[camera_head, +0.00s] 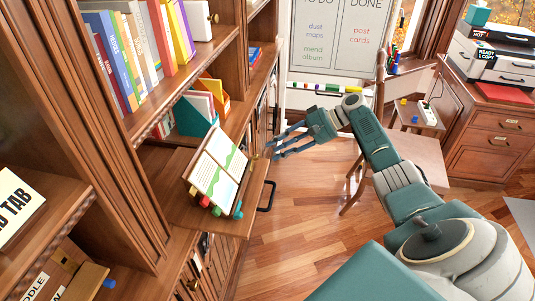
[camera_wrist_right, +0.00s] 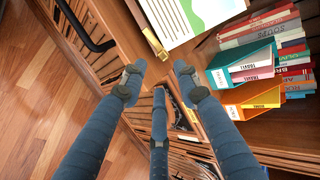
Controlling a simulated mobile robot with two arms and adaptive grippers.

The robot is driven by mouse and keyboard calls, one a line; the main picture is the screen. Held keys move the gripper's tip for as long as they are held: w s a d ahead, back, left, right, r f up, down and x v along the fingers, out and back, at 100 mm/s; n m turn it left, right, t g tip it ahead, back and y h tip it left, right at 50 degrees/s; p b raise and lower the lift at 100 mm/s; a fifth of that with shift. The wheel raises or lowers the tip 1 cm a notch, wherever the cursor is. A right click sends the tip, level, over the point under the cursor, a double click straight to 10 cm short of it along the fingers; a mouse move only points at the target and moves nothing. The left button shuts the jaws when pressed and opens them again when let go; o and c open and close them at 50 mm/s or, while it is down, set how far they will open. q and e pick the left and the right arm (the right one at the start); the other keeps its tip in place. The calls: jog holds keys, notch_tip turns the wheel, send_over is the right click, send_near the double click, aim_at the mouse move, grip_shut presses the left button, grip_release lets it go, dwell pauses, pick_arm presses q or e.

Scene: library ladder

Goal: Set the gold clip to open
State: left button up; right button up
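The gold clip (camera_wrist_right: 155,43) shows in the right wrist view as a small narrow piece at the edge of a white and green printed sheet (camera_wrist_right: 197,15). In the head view the sheet (camera_head: 220,165) leans on a pulled-out wooden shelf, and a small gold spot (camera_head: 254,156) shows at its right side. I cannot tell how the clip is set. My right gripper (camera_head: 275,148) is just right of the sheet; in its wrist view its blue fingers (camera_wrist_right: 160,80) are spread and empty, with the clip beyond their tips. My left gripper is not in view.
The bookcase fills the left, with a teal and orange file holder (camera_head: 203,108) above the sheet. A black handle (camera_head: 266,197) sticks out from the shelf front. A wooden chair (camera_head: 408,160) stands under my right arm. Bare floor (camera_head: 300,215) lies right of the bookcase.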

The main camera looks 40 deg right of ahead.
jog(key=v, duration=0.6)
jog(key=shift+d+r, duration=0.15)
jog(key=shift+d, duration=0.05)
jog(key=shift+o, duration=0.2)
jog(key=shift+s, duration=0.15)
